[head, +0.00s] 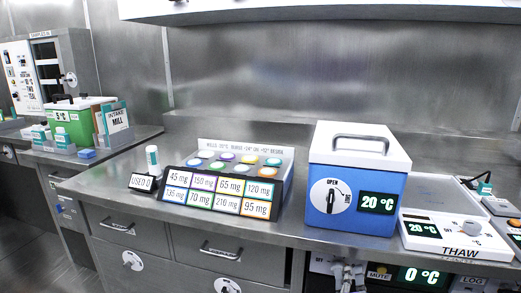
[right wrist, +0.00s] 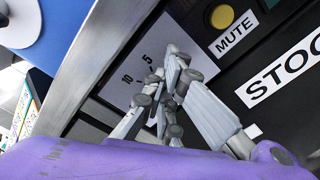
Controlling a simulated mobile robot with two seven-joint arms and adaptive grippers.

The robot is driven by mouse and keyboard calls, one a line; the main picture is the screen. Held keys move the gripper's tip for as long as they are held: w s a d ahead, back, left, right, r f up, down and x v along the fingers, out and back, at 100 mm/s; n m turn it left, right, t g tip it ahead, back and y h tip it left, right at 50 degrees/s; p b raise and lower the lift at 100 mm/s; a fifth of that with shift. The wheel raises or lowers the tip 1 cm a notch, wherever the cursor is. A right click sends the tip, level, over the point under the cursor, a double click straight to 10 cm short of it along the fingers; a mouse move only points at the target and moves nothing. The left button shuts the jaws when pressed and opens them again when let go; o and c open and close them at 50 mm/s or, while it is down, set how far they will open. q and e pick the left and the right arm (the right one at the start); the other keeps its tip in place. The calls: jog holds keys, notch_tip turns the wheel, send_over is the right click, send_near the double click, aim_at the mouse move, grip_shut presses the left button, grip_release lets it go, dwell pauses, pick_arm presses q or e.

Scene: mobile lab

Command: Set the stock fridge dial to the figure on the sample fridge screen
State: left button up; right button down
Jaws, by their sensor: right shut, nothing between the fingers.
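The stock fridge panel sits under the counter edge, with a lit 0 °C screen (head: 421,276). In the right wrist view its label starting "STOC" (right wrist: 285,75) is partly cut off. A white dial plate (right wrist: 122,82) with the figures 10 and 5 shows beside my right gripper (right wrist: 172,70); the dial knob is hidden behind the fingers. In the head view my right gripper (head: 348,274) is in front of this panel, shut and empty; I cannot tell whether it touches the knob. No screen is readably labelled as the sample fridge. My left gripper is out of view.
A blue box (head: 319,221) with a white lid reads 20 °C. A THAW plate (head: 460,240) also reads 20 °C. A green box (head: 76,122) at the far left reads 5 °C. A yellow MUTE button (right wrist: 222,17) is close to my right fingers.

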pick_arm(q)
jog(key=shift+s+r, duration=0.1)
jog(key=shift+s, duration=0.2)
pick_arm(e)
jog(key=shift+w+a+r, duration=0.2)
jog(key=shift+a+r, duration=0.35)
jog(key=shift+a, duration=0.2)
jog(key=shift+f, duration=0.2)
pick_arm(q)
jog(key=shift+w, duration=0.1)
pick_arm(e)
jog(key=shift+d, duration=0.1)
pick_arm(q)
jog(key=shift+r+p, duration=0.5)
jog(key=shift+p, duration=0.1)
pick_arm(e)
jog(key=v, duration=0.6)
jog(key=shift+d+r, duration=0.35)
jog(key=shift+r, duration=0.1)
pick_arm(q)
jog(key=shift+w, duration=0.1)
